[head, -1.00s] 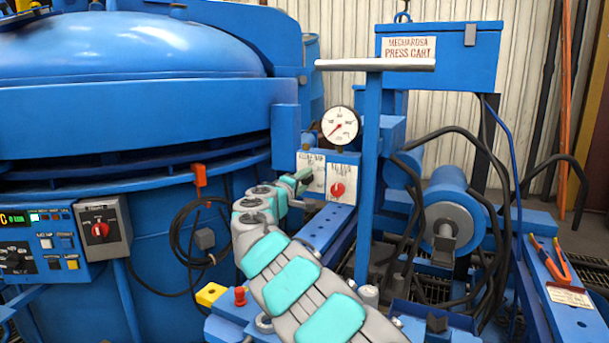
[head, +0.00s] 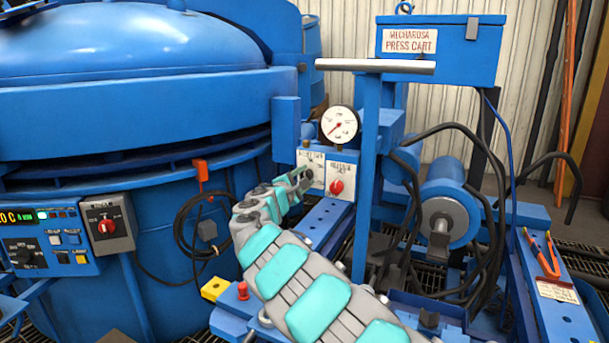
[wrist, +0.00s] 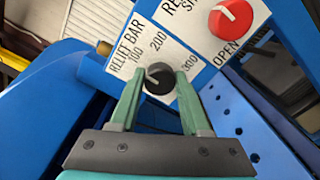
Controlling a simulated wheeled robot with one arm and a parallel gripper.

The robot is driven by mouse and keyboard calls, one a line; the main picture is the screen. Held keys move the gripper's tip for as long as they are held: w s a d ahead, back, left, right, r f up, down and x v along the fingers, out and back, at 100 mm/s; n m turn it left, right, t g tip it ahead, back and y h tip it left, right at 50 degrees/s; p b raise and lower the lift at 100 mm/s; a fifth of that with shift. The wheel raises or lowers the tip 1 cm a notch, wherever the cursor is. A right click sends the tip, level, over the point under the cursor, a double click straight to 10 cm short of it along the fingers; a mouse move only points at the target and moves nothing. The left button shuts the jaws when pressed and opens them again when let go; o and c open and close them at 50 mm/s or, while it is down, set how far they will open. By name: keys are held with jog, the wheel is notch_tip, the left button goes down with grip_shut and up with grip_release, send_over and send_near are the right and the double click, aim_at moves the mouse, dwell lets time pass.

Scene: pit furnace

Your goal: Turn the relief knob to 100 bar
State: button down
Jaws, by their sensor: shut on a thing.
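The relief knob (wrist: 159,79) is a small black dial on a white plate (wrist: 128,50) marked RELIEF BAR with 100, 200 and 300. My gripper (wrist: 160,80) is shut on the knob, one green finger on each side of it. A pale mark shows on the knob's upper edge, but its exact setting is hard to read. In the head view my gripper (head: 304,178) reaches the panel from the left and partly hides the relief plate (head: 311,157). A white pressure gauge (head: 340,125) with a red needle stands above the panel.
A red knob (head: 336,187) on the neighbouring plate is close to my right finger; OPEN is printed beside it in the wrist view. A blue post (head: 368,180) with a grey top bar stands right of the panel. Black hoses (head: 480,220) hang farther right.

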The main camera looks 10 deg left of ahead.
jog(key=shift+a, duration=0.1)
dwell(0.5)
jog(key=shift+c, duration=1.8)
grip_release()
jog(key=b+v, duration=0.1)
jog(key=v, duration=0.6)
jog(key=shift+s, duration=0.35)
